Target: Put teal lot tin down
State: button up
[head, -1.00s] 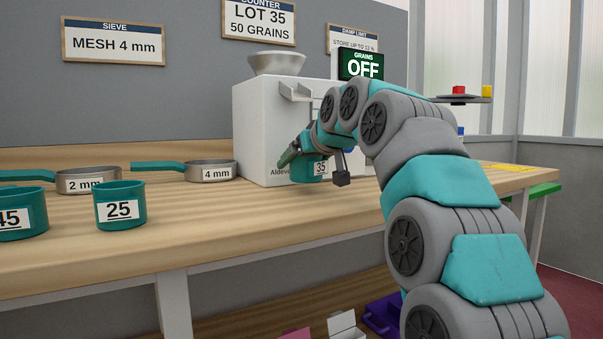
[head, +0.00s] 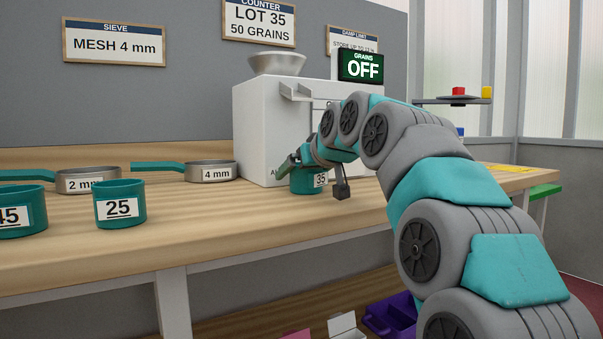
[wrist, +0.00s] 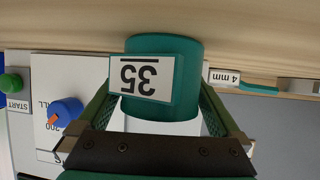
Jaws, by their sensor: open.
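The teal tin labelled 35 (head: 305,184) stands upright on the bench in front of the white counter machine. It also shows upside down in the wrist view (wrist: 180,55), with its base on the wood. My gripper (head: 312,177) is open around the tin, with one finger on each side. In the wrist view the fingers of my gripper (wrist: 162,95) flank the tin, and gaps show at their tips. Part of the tin's far side is hidden.
The counter machine (head: 255,125) with a hopper stands right behind the tin. Teal tins 25 (head: 120,218) and 45 (head: 22,222) stand at left. Sieves marked 2 mm (head: 75,180) and 4 mm (head: 212,172) lie behind them. The bench front is clear.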

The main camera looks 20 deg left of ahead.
jog(key=shift+r, duration=0.1)
jog(key=shift+r, duration=0.1)
jog(key=v, duration=1.1)
jog(key=shift+s+d, duration=0.1)
jog(key=shift+s+d+r, duration=0.2)
jog(key=shift+s+d, duration=0.05)
jog(key=shift+f, duration=0.1)
dwell(0.4)
